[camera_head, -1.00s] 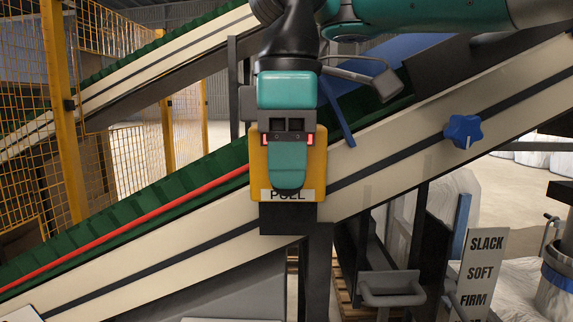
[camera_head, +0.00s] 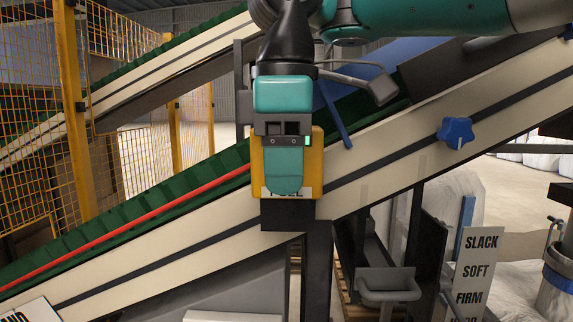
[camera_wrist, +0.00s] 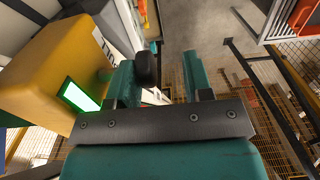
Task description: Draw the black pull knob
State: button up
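The black pull knob (camera_wrist: 146,68) shows in the wrist view between my gripper's two teal fingers, close to the left finger, with a gap to the right finger. My gripper (camera_wrist: 160,78) is open. The yellow box (camera_wrist: 45,70) stands to the left in that view, with a lit green lamp (camera_wrist: 80,95) on it. In the head view my gripper (camera_head: 283,180) is in front of the yellow box (camera_head: 316,175), hiding its middle, part of its label and the knob. The green lamp shows beside my gripper there.
A red cord (camera_head: 130,222) runs along the sloping conveyor (camera_head: 180,228) to the box. A blue star knob (camera_head: 455,132) is on the conveyor side at right. A yellow mesh fence (camera_head: 35,150) stands at left.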

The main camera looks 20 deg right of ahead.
jog(key=shift+a+r, duration=0.1)
notch_tip(320, 180, up, 17)
jog(key=p, duration=1.7)
jog(key=shift+r, duration=0.15)
